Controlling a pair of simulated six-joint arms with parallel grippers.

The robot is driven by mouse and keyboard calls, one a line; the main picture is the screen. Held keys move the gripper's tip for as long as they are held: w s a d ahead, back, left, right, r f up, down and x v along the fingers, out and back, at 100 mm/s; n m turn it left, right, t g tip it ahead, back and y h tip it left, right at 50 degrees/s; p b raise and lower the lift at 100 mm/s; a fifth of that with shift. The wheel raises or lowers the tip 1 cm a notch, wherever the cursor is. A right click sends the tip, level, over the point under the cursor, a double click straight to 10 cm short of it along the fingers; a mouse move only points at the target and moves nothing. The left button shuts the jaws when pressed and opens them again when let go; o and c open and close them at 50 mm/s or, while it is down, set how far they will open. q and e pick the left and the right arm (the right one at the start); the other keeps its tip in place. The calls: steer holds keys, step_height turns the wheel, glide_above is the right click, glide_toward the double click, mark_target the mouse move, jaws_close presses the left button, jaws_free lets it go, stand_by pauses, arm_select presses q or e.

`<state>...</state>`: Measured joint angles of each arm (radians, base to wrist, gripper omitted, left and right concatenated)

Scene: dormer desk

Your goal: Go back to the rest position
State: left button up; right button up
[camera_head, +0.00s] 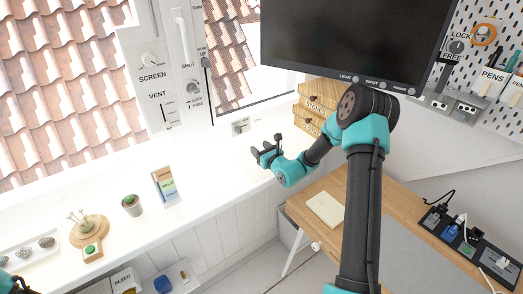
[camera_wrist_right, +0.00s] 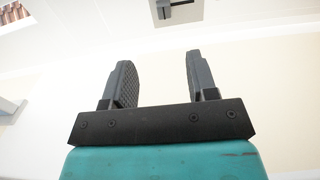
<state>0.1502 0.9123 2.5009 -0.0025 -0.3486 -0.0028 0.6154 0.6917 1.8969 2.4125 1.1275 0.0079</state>
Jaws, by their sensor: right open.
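My right gripper (camera_head: 267,152) is held above the white ledge, left of the wooden drawers, in the head view. In the right wrist view its two dark padded fingers (camera_wrist_right: 160,82) stand apart with nothing between them. My right arm, teal and black, reaches up from the bottom of the head view, passing in front of the desk. Of my left arm, only a teal and black piece shows at the bottom left corner of the head view. My left gripper is not seen.
A monitor (camera_head: 350,35) hangs above the right arm. Wooden drawers (camera_head: 318,100) stand behind it. The white ledge (camera_head: 215,178) holds a small card stand (camera_head: 164,186), a potted cactus (camera_head: 132,204) and a stone tray (camera_head: 28,251). A notepad (camera_head: 325,209) lies on the wooden desk (camera_head: 400,200).

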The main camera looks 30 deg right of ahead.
steer(key=shift+s, duration=0.35)
steer(key=s+a+n+g+y, duration=0.1)
steer(key=a+n+y, duration=0.1)
steer(key=a, duration=0.1)
steer(key=a+f+n+y, duration=0.1)
steer(key=a+n+y, duration=0.1)
steer(key=s+a+n+g+y, duration=0.1)
steer(key=a+n+y, duration=0.1)
steer(key=a, duration=0.1)
steer(key=shift+s+a+f+n+g, duration=0.3)
steer(key=shift+s+f, duration=0.05)
steer(key=s+a+f+n+g+y, duration=0.4)
steer(key=s+a+n+g, duration=0.25)
steer(key=a+n, duration=0.2)
steer(key=s+a+f+n+g+h, duration=0.2)
steer(key=s+f+n+g+h, duration=0.1)
steer(key=s+f+n, duration=0.6)
steer(key=s+a+f+n+g+h, duration=0.3)
steer(key=s+f+n+g, duration=0.2)
steer(key=s+f+n, duration=0.4)
steer(key=shift+s+a+f+n+h, duration=0.25)
steer(key=shift+s+n+h, duration=0.15)
steer(key=shift+s, duration=0.5)
